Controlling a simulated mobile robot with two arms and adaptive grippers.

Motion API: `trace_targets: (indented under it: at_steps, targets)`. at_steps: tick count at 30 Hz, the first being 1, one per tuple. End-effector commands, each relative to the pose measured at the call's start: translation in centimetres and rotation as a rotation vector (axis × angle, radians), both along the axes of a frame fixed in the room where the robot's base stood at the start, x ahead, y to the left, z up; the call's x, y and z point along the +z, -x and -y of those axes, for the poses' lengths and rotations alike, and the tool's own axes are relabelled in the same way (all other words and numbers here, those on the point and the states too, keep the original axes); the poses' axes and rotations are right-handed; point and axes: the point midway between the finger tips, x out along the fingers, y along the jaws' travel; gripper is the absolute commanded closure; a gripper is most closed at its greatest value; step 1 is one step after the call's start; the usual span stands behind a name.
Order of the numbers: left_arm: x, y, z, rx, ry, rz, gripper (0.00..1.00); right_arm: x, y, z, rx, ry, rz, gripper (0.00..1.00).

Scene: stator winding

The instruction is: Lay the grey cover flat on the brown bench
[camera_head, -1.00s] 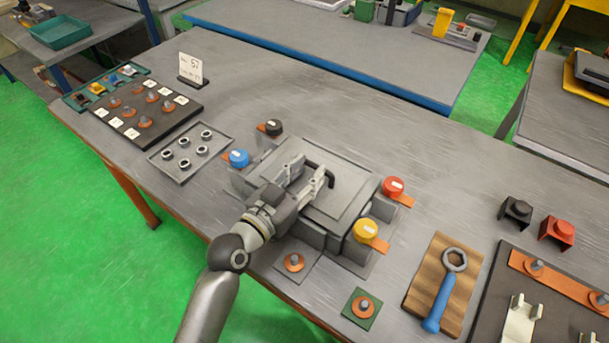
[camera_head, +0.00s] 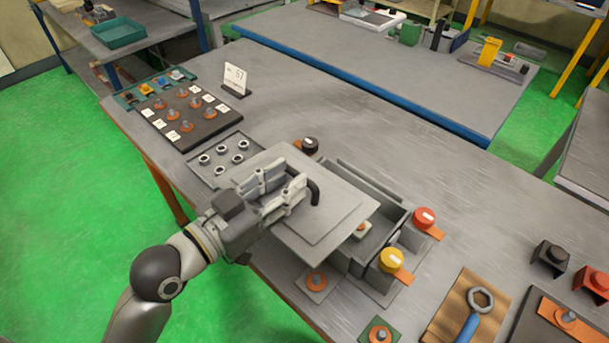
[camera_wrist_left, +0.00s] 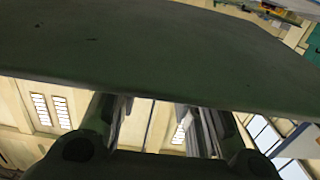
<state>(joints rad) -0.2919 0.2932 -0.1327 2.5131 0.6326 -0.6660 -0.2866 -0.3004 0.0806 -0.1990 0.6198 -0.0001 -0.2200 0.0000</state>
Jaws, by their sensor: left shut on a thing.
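My left gripper (camera_head: 283,188) is shut on the black handle (camera_head: 313,191) of the grey cover (camera_head: 340,205). The cover is a flat square plate, held raised and slightly tilted over the left part of an open grey box (camera_head: 385,195). The cover hides the box's left side. In the left wrist view the cover (camera_wrist_left: 150,50) is a dark plate across the top. The near bench (camera_head: 320,112) has a grey top and brown edge and legs. My right gripper is not in view.
Red (camera_head: 425,217), yellow (camera_head: 391,260) and black (camera_head: 309,145) terminals stand around the box. A tray with several rings (camera_head: 240,134), a dark parts board (camera_head: 183,140) and a number card (camera_head: 235,80) are left. A wrench (camera_head: 470,322) lies front right. The bench's back middle is clear.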

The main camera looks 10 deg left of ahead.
Motion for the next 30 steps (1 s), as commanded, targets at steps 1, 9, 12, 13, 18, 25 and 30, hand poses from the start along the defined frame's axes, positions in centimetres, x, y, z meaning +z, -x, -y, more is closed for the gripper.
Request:
trace_targets:
  at_steps: [1, 9, 12, 13, 18, 25, 30]
  targets:
    - [0.7, 0.3, -0.3, 0.0, 0.0, 0.001, 1.0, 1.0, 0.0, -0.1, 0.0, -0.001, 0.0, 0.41]
    - [1.0, 0.9, -1.1, 0.0, 0.004, 0.004, 1.0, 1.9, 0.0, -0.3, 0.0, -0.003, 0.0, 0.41]
    - [1.0, 1.0, -1.2, 0.001, 0.004, 0.004, 1.0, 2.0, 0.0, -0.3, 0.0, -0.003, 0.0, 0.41]
    - [1.0, 1.0, -1.2, 0.001, 0.004, 0.004, 1.0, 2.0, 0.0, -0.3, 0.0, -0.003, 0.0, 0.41]
    - [0.6, 1.0, -1.5, 0.029, 0.005, 0.004, 1.0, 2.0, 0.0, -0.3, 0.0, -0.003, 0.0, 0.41]
    - [-1.0, 1.3, -3.2, 0.174, 0.009, -0.001, 1.0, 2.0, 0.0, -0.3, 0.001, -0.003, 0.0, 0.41]
    - [-3.0, 2.2, -5.2, 0.321, 0.007, -0.004, 1.0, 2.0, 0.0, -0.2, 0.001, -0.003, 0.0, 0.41]
